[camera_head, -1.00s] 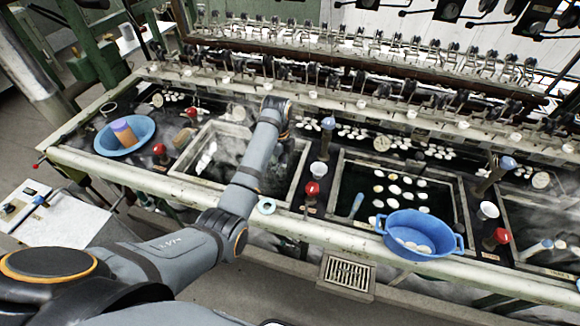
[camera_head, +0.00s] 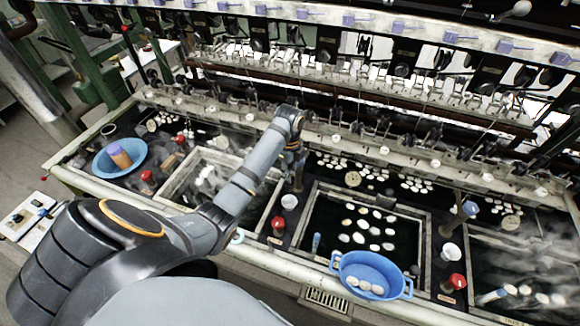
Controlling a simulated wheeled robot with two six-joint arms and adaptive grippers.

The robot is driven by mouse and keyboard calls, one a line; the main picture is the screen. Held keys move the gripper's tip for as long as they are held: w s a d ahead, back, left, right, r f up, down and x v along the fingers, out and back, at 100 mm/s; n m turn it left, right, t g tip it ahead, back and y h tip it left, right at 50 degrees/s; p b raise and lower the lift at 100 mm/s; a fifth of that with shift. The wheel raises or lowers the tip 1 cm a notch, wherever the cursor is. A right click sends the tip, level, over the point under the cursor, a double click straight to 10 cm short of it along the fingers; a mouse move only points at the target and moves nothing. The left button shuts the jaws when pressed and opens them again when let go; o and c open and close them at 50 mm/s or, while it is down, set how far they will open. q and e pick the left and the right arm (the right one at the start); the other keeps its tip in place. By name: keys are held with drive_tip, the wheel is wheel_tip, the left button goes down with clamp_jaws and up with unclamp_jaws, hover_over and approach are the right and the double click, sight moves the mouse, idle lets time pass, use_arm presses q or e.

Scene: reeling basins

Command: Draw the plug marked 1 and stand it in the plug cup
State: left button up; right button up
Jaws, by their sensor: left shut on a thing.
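My left gripper (camera_head: 293,162) hangs from the arm that comes in from the left. It is shut on a dark upright post, the plug (camera_head: 298,181), between two basins. The gripper hides the post's top, and no number can be read. A small white cup (camera_head: 289,202) stands just in front of the post, apart from the gripper. A similar white cup (camera_head: 449,251) stands farther right, near another post with a blue top (camera_head: 468,209). I cannot tell from markings which cup is the plug cup. My right gripper is not in view.
Red-knobbed valves (camera_head: 278,224) stand near the front rail. A blue basket with cocoons (camera_head: 360,263) hangs at the front edge. A blue bowl (camera_head: 102,160) sits at the left. Reeling fittings line the back. Steam blurs parts of the basins.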

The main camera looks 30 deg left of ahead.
sight(289, 183)
use_arm(q)
wheel_tip(289, 183, down, 3)
drive_tip(key=shift+d+r, duration=0.1)
drive_tip(key=shift+r, duration=0.1)
drive_tip(key=f+b, duration=0.1)
drive_tip(key=f, duration=0.2)
drive_tip(key=shift+a+f, duration=0.15)
drive_tip(key=shift+a, duration=0.05)
drive_tip(key=shift+f+b, duration=0.3)
drive_tip(key=shift+f, duration=0.25)
drive_tip(key=shift+d+f, duration=0.1)
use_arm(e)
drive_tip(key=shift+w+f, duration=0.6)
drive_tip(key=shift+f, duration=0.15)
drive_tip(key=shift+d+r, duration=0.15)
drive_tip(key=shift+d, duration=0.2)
use_arm(q)
drive_tip(key=shift+p, duration=0.4)
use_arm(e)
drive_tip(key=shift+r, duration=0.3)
